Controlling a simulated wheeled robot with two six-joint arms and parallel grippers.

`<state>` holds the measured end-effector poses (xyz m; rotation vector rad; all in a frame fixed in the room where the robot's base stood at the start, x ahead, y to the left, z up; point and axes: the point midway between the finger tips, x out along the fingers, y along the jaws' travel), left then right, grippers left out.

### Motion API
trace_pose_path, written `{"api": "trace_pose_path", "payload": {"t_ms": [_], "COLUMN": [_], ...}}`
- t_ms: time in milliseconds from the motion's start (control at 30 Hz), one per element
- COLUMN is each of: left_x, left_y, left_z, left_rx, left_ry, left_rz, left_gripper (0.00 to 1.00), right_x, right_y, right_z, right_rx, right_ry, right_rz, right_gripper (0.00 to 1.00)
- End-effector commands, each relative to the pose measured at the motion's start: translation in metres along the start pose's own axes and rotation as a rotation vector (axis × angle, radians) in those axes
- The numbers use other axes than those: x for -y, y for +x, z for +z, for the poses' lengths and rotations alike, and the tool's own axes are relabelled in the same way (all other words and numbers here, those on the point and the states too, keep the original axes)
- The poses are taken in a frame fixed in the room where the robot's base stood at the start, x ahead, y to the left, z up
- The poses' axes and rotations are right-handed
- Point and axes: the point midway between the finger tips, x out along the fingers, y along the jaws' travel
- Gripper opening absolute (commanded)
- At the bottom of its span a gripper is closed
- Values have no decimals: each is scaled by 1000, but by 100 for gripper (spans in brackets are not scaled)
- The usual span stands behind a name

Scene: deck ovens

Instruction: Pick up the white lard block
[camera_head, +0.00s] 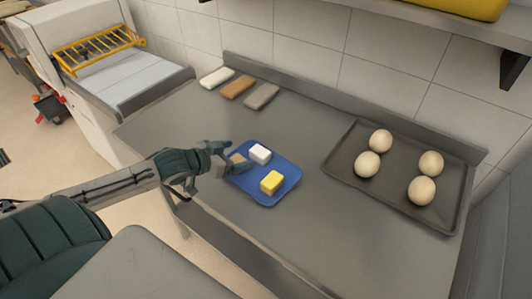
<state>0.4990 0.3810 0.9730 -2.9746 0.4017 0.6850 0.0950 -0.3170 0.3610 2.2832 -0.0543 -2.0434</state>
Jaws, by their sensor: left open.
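The white lard block (260,153) sits upright on the back part of a blue tray (285,165) on the steel counter. A yellow block (271,182) is in front of it on the same tray, and a tan block (238,158) is at the tray's left edge. My left gripper (224,158) is open at the left edge of the tray, beside the tan block and to the left of the white block. It partly hides the tan block and is apart from the white one. My right gripper is not in view.
A dark baking tray (340,166) with several pale dough balls (381,140) lies on the right of the counter (330,235). Three slabs, white (216,78), brown (238,87) and grey (262,96), lie by the back wall. A machine with a yellow guard (98,50) stands left.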

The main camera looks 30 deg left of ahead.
Motion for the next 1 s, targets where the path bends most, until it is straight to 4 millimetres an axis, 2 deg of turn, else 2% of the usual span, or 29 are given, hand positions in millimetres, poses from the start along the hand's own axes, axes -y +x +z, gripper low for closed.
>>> {"api": "trace_pose_path", "payload": {"t_ms": [33,100,233,367,633,1000], "left_x": [0,-2,-1,-1,-2,-2], "left_y": [9,18,30,40,49,88], "left_z": [3,3,1,1,1,5], "left_rx": [-7,-7,-4,-1,1,-1], "left_ry": [-6,-7,-6,-4,-3,-4], "left_rz": [0,5,1,3,5,5], "left_gripper": [85,85,85,85,85,85], "right_x": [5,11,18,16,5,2], "right_y": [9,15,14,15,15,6], "right_z": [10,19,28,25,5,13], "right_rx": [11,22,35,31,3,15], "right_ry": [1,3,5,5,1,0], "right_rz": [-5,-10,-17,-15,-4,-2], "right_gripper": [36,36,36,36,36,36]}}
